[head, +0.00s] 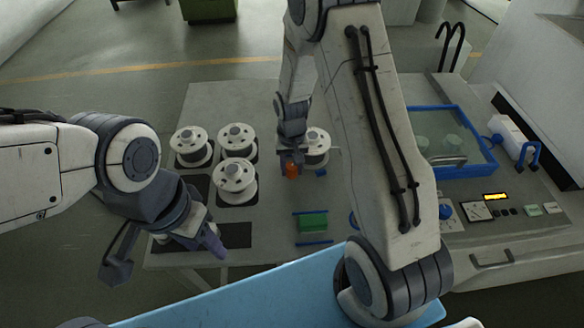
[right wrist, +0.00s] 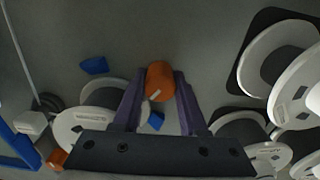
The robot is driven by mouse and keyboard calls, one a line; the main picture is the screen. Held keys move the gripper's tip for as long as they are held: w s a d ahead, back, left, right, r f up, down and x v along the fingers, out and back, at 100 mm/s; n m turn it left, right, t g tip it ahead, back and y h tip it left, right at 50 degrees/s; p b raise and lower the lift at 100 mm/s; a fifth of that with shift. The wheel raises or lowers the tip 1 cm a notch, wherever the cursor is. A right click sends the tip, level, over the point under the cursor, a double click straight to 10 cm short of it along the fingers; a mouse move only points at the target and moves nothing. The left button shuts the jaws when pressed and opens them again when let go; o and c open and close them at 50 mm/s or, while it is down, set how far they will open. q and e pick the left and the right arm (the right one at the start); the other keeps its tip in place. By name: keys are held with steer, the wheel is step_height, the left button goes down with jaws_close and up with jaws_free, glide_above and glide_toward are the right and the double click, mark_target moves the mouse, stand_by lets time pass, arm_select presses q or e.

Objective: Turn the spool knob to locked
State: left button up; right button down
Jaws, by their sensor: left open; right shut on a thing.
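An orange knob (head: 291,170) sits on the grey bench top beside a white wire spool (head: 317,146). In the right wrist view the knob (right wrist: 160,76) has a short white mark on its lower side. My right gripper (head: 290,158) is over the knob. In the right wrist view its two purple fingers (right wrist: 159,88) are shut on the knob's sides. Blue marks lie near the knob, one to its upper left (right wrist: 94,65) and one just below it (right wrist: 155,120). My left gripper (head: 207,240) is open and empty over the bench's front left, away from the knob.
Several white spools (head: 235,181) stand on dark pads to the left of the knob. A green block (head: 313,223) lies between blue strips in front. A blue-rimmed tank (head: 455,172) and a control panel (head: 500,211) are at the right, partly behind my right arm.

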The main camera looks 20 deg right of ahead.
mark_target(292, 166)
steer(key=shift+w+m, duration=0.1)
steer(key=shift+m, duration=0.8)
steer(key=shift+r, duration=0.1)
steer(key=c, duration=0.7)
jaws_free()
steer(key=shift+c, duration=0.2)
step_height(292, 166, up, 10)
steer(key=shift+r+b, duration=0.2)
steer(key=shift+b, duration=0.75)
